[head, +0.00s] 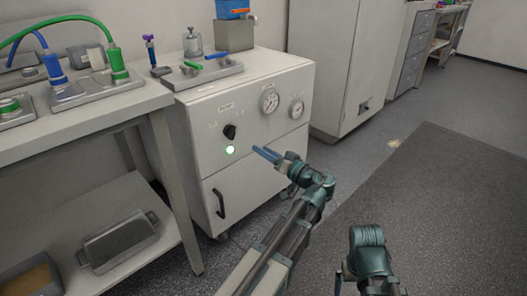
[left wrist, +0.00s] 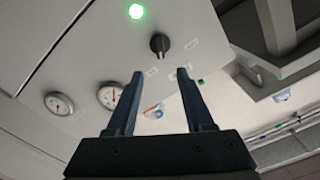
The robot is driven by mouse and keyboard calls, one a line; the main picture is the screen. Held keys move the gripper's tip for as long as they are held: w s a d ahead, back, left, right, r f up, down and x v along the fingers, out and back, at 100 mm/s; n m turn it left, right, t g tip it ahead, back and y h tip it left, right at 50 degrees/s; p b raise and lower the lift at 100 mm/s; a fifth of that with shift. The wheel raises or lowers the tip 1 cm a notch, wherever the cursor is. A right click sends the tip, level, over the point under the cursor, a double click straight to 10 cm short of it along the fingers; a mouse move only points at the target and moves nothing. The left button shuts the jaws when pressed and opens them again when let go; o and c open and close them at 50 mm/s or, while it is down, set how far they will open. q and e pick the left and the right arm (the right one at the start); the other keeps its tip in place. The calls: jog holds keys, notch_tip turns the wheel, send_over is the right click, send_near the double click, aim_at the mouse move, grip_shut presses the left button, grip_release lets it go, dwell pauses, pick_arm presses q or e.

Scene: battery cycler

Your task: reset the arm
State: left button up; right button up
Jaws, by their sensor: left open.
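My left gripper (head: 266,153) is open and empty in front of the white cabinet (head: 262,172), near its lit green lamp (head: 230,149). In the left wrist view its two fingers (left wrist: 160,74) stand apart with nothing between them. A black knob (head: 229,131) is on the cabinet's front above the lamp. The knob also shows in the left wrist view (left wrist: 159,44), past the fingertips, with the green lamp (left wrist: 136,11) beside it. The fingers appear clear of both. Part of my right arm shows at the bottom of the head view; its gripper cannot be made out.
Two round gauges (head: 270,102) and a door handle (head: 219,203) are on the cabinet's front. A tray with valves (head: 205,74) sits on top. A bench (head: 95,118) with cabled fixtures stands at left.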

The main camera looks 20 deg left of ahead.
pick_arm(q)
jog(key=shift+s+f, duration=0.1)
jog(key=s+d+f+m+g+h+p, duration=0.3)
jog(key=s+d+f+m+h+p, duration=0.15)
jog(key=s+d+f+h, duration=0.55)
jog(key=s+d+f+m+g+h+p, duration=0.1)
jog(key=s+d+f+m+g+h, duration=0.2)
jog(key=s+d, duration=0.35)
jog(key=s+d+f+m+g+h+p, duration=0.1)
jog(key=s+d+f+m+h, duration=0.1)
jog(key=s+d+m, duration=0.35)
notch_tip(320, 180, up, 38)
jog(key=d+n+p, duration=0.1)
jog(key=p, duration=3.7)
jog(key=shift+w+d+f+n, duration=0.2)
jog(key=shift+d+n, duration=0.1)
jog(key=shift+n, duration=0.1)
